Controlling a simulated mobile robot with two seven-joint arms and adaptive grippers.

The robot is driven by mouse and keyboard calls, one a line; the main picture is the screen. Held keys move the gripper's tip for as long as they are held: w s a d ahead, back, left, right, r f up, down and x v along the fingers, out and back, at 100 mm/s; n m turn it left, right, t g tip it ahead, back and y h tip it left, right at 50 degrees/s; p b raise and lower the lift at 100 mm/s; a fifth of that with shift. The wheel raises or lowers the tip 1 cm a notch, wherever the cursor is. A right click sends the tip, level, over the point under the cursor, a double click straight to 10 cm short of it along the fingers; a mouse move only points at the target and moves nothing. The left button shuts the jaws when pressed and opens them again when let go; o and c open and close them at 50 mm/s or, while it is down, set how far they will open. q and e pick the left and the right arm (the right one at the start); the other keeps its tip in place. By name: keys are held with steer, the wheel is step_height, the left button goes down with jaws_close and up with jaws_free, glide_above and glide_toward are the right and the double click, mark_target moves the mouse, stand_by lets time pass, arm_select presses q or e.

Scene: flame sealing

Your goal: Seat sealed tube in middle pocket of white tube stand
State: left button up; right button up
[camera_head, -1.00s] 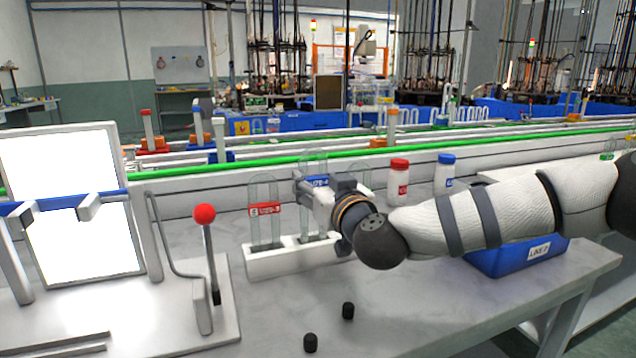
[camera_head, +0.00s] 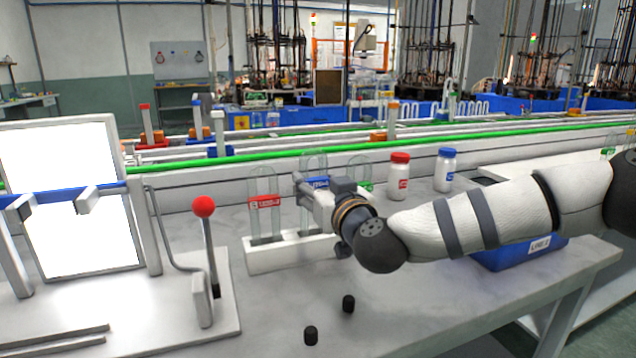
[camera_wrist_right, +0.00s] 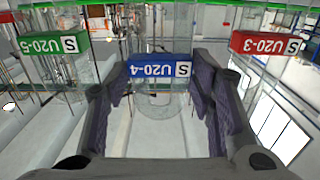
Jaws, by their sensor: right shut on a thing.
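The clear tube with the blue U20-4 label (camera_wrist_right: 160,69) is between the fingers of my right gripper (camera_wrist_right: 163,88) in the right wrist view. In the head view my right gripper (camera_head: 308,186) is shut on this tube (camera_head: 314,163) at label height, and the tube stands upright. Its lower end meets the middle of the white tube stand (camera_head: 270,261); how deep it sits is not clear. A red-labelled tube (camera_head: 265,203) stands in the left pocket. A green-labelled tube (camera_head: 362,165) stands to the right, partly hidden by my gripper. My left gripper is not in view.
A red-capped bottle (camera_head: 399,178) and a blue-capped bottle (camera_head: 445,170) stand behind my right arm. A blue bin (camera_head: 515,255) is under the arm. Two black caps (camera_head: 348,303) lie in front. A lever with a red knob (camera_head: 204,207) stands left of the stand.

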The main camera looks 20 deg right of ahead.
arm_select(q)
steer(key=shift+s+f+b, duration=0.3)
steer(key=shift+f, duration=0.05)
arm_select(e)
steer(key=shift+f, duration=1.2)
steer(key=o, duration=1.3)
steer(key=shift+c, duration=0.2)
steer(key=shift+r, duration=0.1)
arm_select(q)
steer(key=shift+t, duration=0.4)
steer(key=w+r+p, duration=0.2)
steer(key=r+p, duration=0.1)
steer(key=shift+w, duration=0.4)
arm_select(e)
step_height(320, 180, up, 4)
steer(key=shift+s+r, duration=0.1)
steer(key=shift+r, duration=0.05)
steer(key=s, duration=1.2)
steer(key=shift+d+r, duration=0.15)
steer(key=shift+d, duration=0.1)
